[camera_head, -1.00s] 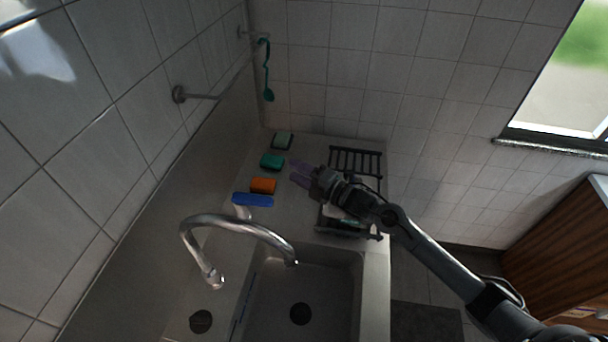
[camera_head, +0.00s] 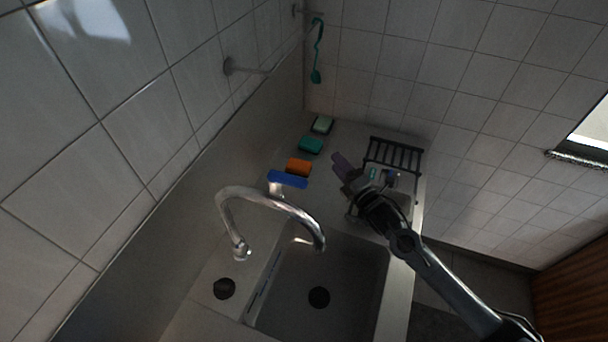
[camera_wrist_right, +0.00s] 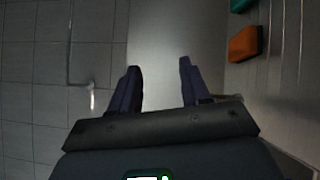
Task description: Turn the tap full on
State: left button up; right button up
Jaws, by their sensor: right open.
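The chrome tap (camera_head: 270,200) has a tall curved spout over the sink (camera_head: 345,265). My left gripper is not in view.
A green sponge (camera_head: 311,145) and a pale sponge (camera_head: 322,124) lie behind the orange one. The black dish rack (camera_head: 394,154) stands right of my right gripper. A wall rail (camera_head: 250,70) and hanging green utensil (camera_head: 317,60) are at the back.

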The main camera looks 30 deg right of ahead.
aim_at(296, 177)
jog(key=s+a+f+m+h, duration=0.2)
jog(key=a+f+m, duration=0.1)
jog(key=a+f, duration=0.6)
jog(key=shift+g, duration=0.4)
jog(key=w, duration=0.3)
jog(key=w+b, duration=0.1)
jog(key=w, duration=0.6)
jog(key=shift+a+r, duration=0.3)
jog(key=shift+a, duration=0.05)
jog(key=shift+c, duration=0.3)
grip_shut()
